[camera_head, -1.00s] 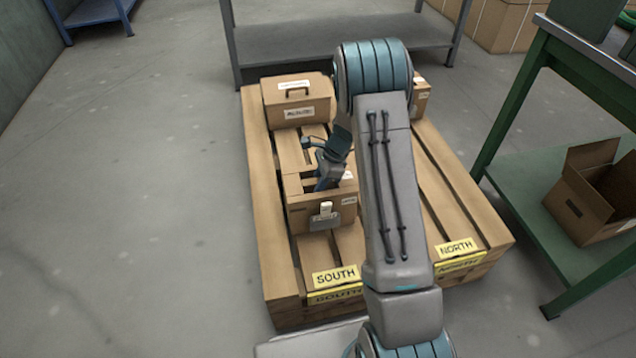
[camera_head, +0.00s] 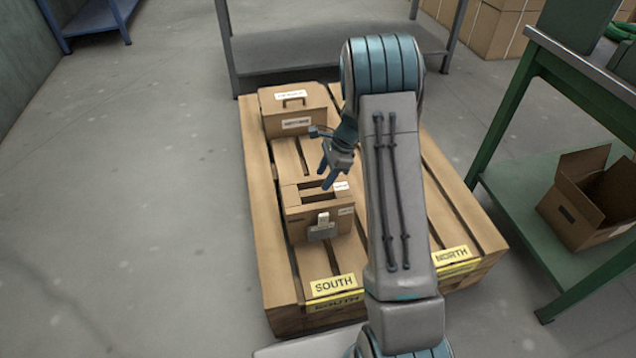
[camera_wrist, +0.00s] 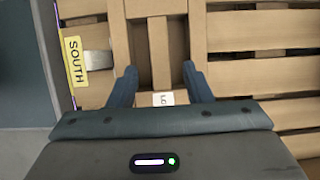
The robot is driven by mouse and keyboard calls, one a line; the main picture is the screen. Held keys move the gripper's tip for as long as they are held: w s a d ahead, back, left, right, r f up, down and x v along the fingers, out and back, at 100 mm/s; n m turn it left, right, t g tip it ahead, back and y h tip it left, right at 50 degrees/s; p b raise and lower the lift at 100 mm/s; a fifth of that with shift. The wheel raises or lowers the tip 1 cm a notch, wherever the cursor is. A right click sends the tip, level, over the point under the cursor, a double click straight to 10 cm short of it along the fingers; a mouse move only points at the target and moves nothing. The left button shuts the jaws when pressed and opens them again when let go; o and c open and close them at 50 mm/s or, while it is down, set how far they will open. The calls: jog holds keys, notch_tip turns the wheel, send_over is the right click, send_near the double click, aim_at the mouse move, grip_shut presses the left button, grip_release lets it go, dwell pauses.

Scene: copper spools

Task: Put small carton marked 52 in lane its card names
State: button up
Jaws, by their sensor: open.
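A small brown carton (camera_head: 298,226) stands upright on the left lane of the wooden pallet, behind the yellow SOUTH card (camera_head: 333,285). A pale tag and grey card hang on its front; their print and any number 52 are too small to read. My gripper (camera_head: 325,178) is open, with its fingers just above the carton's top and nothing between them. In the wrist view the open fingers (camera_wrist: 160,78) frame the carton's top (camera_wrist: 118,40) and a white label. The SOUTH card (camera_wrist: 74,62) shows at left. The NORTH card (camera_head: 451,256) marks the right lane.
A larger carton with a handle (camera_head: 294,108) stands at the back of the left lane. A grey metal bench (camera_head: 330,45) is behind the pallet. A green bench (camera_head: 500,115) with an open box (camera_head: 580,205) is at right. My arm hides much of the right lane.

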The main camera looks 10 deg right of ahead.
jog(key=s+a+r+n, duration=0.1)
jog(key=s+r+n, duration=0.4)
jog(key=r, duration=0.7)
jog(key=s+r+n+h, duration=0.1)
jog(key=s+r+n, duration=0.1)
jog(key=s+n, duration=0.2)
jog(key=s+a+r+n+h, duration=0.1)
jog(key=s+r+n+h, duration=0.1)
jog(key=s, duration=0.9)
jog(key=s+a+r+n+t+h, duration=0.1)
jog(key=s+r+n, duration=0.2)
jog(key=s+n, duration=0.4)
jog(key=shift+s+a+r+p, duration=0.25)
jog(key=shift+s+p, duration=0.2)
jog(key=shift+s, duration=0.3)
notch_tip(320, 180, up, 32)
jog(key=t+p, duration=0.1)
jog(key=p, duration=2.8)
jog(key=shift+d+t, duration=0.25)
jog(key=shift+t, duration=0.15)
